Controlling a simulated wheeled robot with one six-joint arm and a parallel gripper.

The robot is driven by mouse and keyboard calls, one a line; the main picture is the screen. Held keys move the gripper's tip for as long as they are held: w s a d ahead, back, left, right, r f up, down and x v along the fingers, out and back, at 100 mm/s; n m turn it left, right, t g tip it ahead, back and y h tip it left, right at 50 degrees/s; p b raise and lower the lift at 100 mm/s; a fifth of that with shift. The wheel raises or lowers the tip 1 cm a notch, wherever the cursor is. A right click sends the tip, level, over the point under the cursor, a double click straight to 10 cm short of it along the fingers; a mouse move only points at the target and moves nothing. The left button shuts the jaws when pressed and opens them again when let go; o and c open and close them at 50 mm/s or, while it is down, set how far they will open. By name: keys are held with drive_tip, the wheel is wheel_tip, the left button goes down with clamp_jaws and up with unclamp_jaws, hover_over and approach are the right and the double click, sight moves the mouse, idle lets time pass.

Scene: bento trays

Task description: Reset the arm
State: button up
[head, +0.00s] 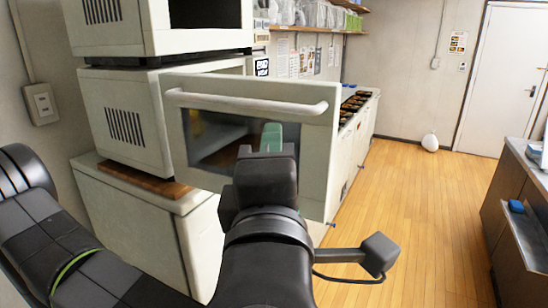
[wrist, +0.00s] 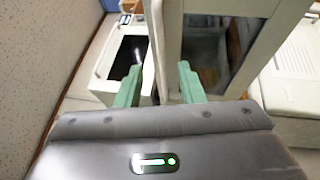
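My gripper (wrist: 160,68) shows two green fingers standing apart in the wrist view. A pale upright edge of the microwave door (wrist: 172,50) appears between them; I cannot tell whether they touch it. In the head view, the lower white microwave (head: 125,118) has its door (head: 322,155) swung open, with a long handle and a dark window. My arm (head: 268,255) is in front of this door. One green finger (head: 272,137) shows over the window; the rest of the gripper is hidden behind my wrist.
Another microwave (head: 160,28) is stacked above, and a white cabinet (head: 150,215) stands below. A counter with several dark bento trays (head: 355,105) runs behind the door. A steel table (head: 530,195) bounds the right. The wooden floor (head: 420,200) between is mostly clear.

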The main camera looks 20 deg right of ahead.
drive_tip(key=shift+w+r, duration=0.1)
drive_tip(key=shift+w, duration=0.1)
idle(0.4)
drive_tip(key=shift+p+x, duration=1.1)
drive_tip(key=shift+x, duration=0.6)
drive_tip(key=shift+w+d, duration=0.15)
drive_tip(key=shift+d, duration=0.1)
drive_tip(key=shift+s+a, duration=0.1)
drive_tip(key=shift+s, duration=0.15)
drive_tip(key=b+v, duration=0.1)
drive_tip(key=v, duration=0.2)
drive_tip(key=shift+w+a, duration=0.1)
idle(0.9)
